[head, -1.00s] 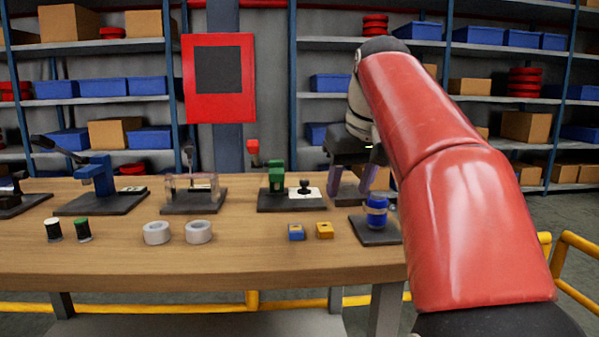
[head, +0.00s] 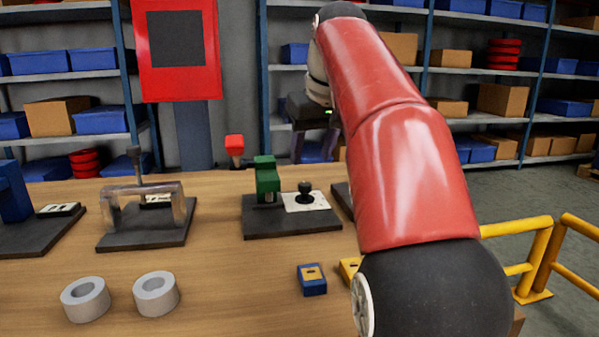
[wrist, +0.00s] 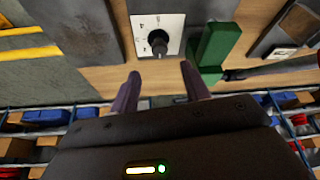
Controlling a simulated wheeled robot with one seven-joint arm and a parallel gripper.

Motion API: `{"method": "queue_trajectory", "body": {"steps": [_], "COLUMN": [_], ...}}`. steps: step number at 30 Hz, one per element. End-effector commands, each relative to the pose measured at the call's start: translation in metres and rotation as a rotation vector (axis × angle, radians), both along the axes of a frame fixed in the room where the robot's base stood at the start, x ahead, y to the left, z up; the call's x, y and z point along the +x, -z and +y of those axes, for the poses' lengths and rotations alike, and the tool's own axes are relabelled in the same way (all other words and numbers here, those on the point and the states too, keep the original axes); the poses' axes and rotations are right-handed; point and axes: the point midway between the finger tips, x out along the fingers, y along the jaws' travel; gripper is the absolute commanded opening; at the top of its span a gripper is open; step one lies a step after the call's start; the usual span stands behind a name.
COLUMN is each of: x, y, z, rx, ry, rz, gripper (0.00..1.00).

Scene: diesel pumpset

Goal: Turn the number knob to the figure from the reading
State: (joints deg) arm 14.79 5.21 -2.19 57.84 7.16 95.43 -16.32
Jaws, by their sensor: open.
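The number knob (head: 305,188) is small and black, on a white plate (head: 300,203) with marks around it. It sits on a dark base (head: 291,222) beside a green block with a red-topped lever (head: 267,180). In the wrist view the knob (wrist: 158,42) stands ahead of my gripper, its figures too small to read surely. My gripper (wrist: 158,80) is open, its two purple fingers apart with nothing between them. The knob lies just beyond the fingertips, not touching them. In the head view my gripper (head: 318,150) is partly hidden by my red arm.
A red-framed board with a dark panel (head: 177,45) stands behind the bench; no reading shows on it. On the bench (head: 225,290) are a clamp-like fixture (head: 145,210), two white rings (head: 85,299) and a blue block (head: 312,280). Yellow rails (head: 535,260) stand at the right.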

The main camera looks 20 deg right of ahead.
Motion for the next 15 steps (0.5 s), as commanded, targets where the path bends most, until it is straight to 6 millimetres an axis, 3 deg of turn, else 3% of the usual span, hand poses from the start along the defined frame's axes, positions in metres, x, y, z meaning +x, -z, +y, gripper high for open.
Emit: {"method": "queue_trajectory", "body": {"steps": [7, 15], "x": [0.015, 0.025], "y": [0.041, 0.063], "z": [0.001, 0.001], "rx": [0.001, 0.000], "ry": [0.000, 0.000], "rz": [0.003, 0.001], "gripper": [0.47, 0.47]}}
